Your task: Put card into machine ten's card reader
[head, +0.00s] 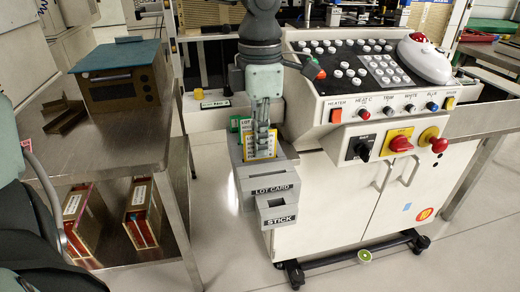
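The yellow card (249,148) stands upright at the top of the grey card reader box on the machine's left side. Its lower edge is hidden in or behind the box's top. My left gripper (262,146) points straight down and its fingers look closed on the card, covering its middle. The grey card reader (285,170) has a slot labelled LOT CARD and, below it, an opening labelled STICK. A green card (241,123) stands just behind and left of the yellow one. Machine ten (325,210) is a white cabinet with a round 10 sticker. My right gripper is not in view.
The machine's sloped button panel (345,62) and red and black knobs (401,144) are close right of the gripper. A steel table (110,140) at left bears a brown box with a teal lid (120,75). Red-edged boxes (143,212) stand on its lower shelf. Floor lies between.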

